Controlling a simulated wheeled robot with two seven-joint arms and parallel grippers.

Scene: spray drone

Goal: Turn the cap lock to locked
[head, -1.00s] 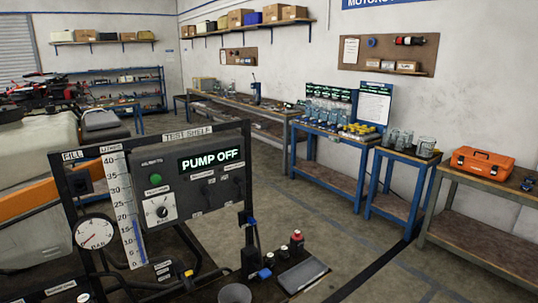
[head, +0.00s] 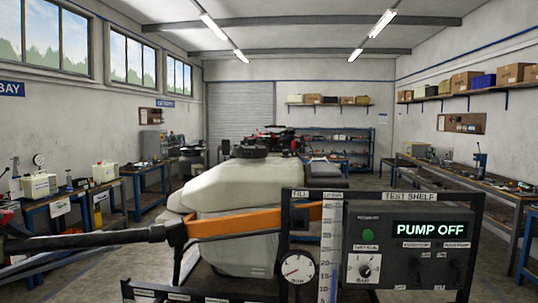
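A large cream tank (head: 240,215) stands in the middle of the head view. A dark round part that looks like its cap (head: 250,149) sits on top of the tank. The cap lock itself is too small to make out, so I cannot tell its position. Neither of my grippers shows in the view.
An orange and black boom (head: 240,222) crosses in front of the tank. The test shelf panel (head: 405,250), reading PUMP OFF, stands at the front right with a pressure gauge (head: 297,267). Blue workbenches line the left wall; more benches stand along the right wall.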

